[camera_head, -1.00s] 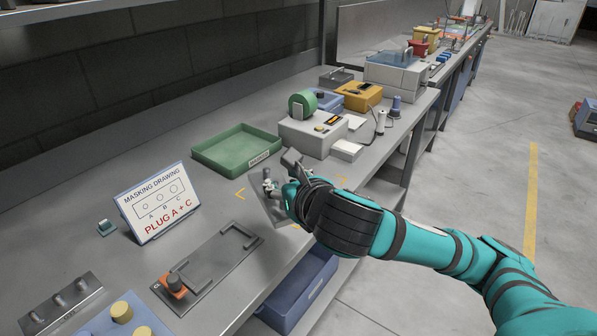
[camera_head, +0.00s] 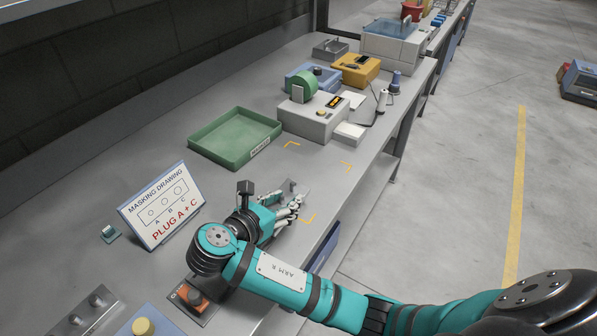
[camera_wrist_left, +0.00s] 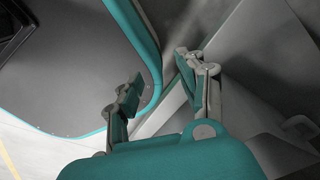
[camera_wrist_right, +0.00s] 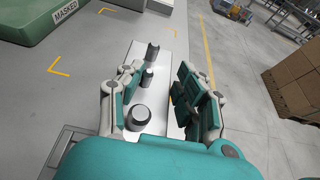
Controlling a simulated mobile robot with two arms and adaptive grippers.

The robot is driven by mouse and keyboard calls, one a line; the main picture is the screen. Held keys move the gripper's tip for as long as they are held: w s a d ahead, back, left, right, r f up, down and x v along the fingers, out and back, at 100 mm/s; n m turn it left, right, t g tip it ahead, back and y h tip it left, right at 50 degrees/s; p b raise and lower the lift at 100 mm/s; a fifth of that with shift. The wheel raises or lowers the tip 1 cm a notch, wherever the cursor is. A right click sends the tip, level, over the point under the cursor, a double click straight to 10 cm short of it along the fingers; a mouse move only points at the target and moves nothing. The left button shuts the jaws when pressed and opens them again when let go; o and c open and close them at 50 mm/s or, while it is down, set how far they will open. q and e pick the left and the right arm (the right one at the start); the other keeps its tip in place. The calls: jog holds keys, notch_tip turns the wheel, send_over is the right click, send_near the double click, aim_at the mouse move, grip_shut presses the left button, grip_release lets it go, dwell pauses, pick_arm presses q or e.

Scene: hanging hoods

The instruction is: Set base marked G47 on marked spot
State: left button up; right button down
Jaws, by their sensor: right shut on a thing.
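The base is a silver-grey plate with dark pegs standing on it (camera_wrist_right: 174,60); it also shows in the head view (camera_head: 298,187). No G47 mark is readable. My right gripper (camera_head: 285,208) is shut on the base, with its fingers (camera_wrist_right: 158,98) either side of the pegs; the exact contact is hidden. The marked spot is outlined by yellow corner marks (camera_head: 346,166) on the bench.
A green tray (camera_head: 200,150) stands behind the spot. A white-grey device (camera_head: 310,122) is beyond it. A masking drawing sign (camera_head: 162,205) and an orange-topped fixture (camera_head: 190,296) are to the left. The bench's front edge is close on the right.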

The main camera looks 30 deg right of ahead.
jog(key=w+d, duration=0.3)
jog(key=w, duration=0.1)
jog(key=w+d+f, duration=0.1)
jog(key=w+d, duration=0.2)
jog(key=w, duration=0.1)
jog(key=w+d, duration=0.4)
jog(key=shift+d+f+b, duration=0.1)
jog(key=shift+f+b, duration=0.1)
jog(key=shift+b, duration=0.15)
jog(key=shift+d+f, duration=0.1)
jog(key=shift+f, duration=1.65)
jog(key=c, duration=0.9)
grip_release()
jog(key=shift+f, duration=0.15)
jog(key=v, duration=1.2)
jog(key=shift+w, duration=0.1)
